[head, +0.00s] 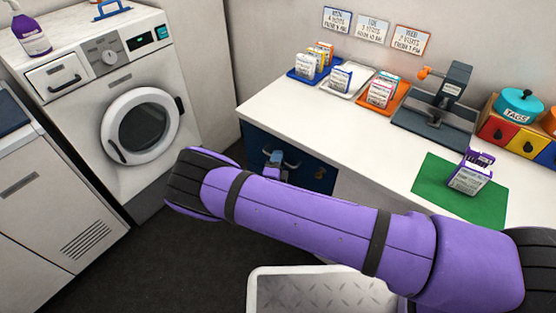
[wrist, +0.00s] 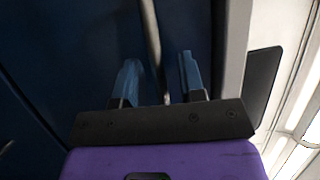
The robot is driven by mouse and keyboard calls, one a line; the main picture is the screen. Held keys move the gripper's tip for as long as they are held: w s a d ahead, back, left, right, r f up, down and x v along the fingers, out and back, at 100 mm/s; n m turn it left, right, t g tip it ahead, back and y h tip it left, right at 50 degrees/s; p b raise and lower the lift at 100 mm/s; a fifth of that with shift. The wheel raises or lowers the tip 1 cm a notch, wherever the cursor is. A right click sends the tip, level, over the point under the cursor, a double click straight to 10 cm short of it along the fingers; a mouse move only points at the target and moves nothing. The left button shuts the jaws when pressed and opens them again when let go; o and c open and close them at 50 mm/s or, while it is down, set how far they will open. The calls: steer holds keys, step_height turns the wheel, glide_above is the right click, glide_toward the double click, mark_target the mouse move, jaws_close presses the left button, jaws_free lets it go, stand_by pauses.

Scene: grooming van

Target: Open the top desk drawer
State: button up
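The desk's top drawer (head: 258,138) has a dark blue front just under the white desktop (head: 300,110), and it looks closed. It fills much of the wrist view (wrist: 90,40). Its metal bar handle (wrist: 151,45) runs down between my fingers in the wrist view. My gripper (head: 275,158) is at the drawer front in the head view. In the wrist view my gripper (wrist: 158,75) has its two blue fingers apart, one on each side of the handle, with gaps visible. My purple arm hides part of the desk front in the head view.
A seam and part of another handle (wrist: 6,146) show at left in the wrist view. A washing machine (head: 130,110) stands left of the desk. Card trays (head: 345,92), a press (head: 440,105) and a green mat (head: 430,185) are on the desktop. Dark floor lies between.

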jaws_close()
steer(key=s+a, duration=0.9)
steer(key=s, duration=0.2)
steer(key=s+a, duration=0.9)
steer(key=s, duration=0.3)
steer(key=shift+s+a, duration=0.15)
steer(key=shift+s, duration=0.15)
jaws_free()
steer(key=v, duration=1)
steer(key=shift+s, duration=0.35)
steer(key=shift+a+f, duration=0.1)
steer(key=shift+f, duration=0.05)
